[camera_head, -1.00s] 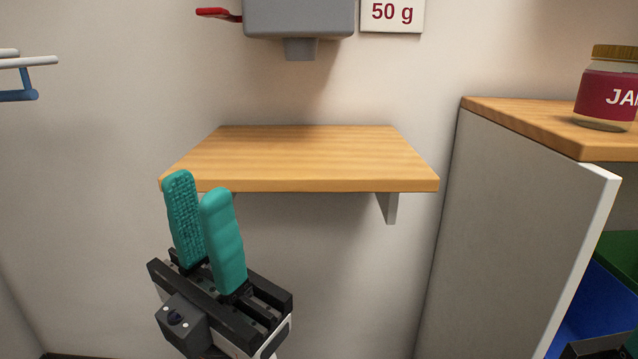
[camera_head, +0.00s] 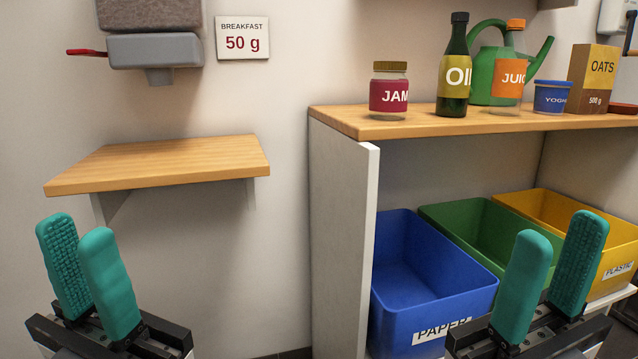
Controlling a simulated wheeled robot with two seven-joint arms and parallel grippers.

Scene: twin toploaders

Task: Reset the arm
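My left gripper (camera_head: 77,232) is at the lower left, in front of and below the small wooden wall shelf (camera_head: 170,160). Its two teal fingers point up and stand apart with nothing between them. My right gripper (camera_head: 561,232) is at the lower right, in front of the bins. Its teal fingers also stand apart and hold nothing. Both arms below the grippers are mostly out of the picture.
A grey dispenser (camera_head: 155,50) with a red lever hangs above the bare wall shelf. A jam jar (camera_head: 389,88), oil bottle (camera_head: 454,70), green watering can and other items stand on the cabinet top. Blue (camera_head: 425,265), green and yellow bins sit below.

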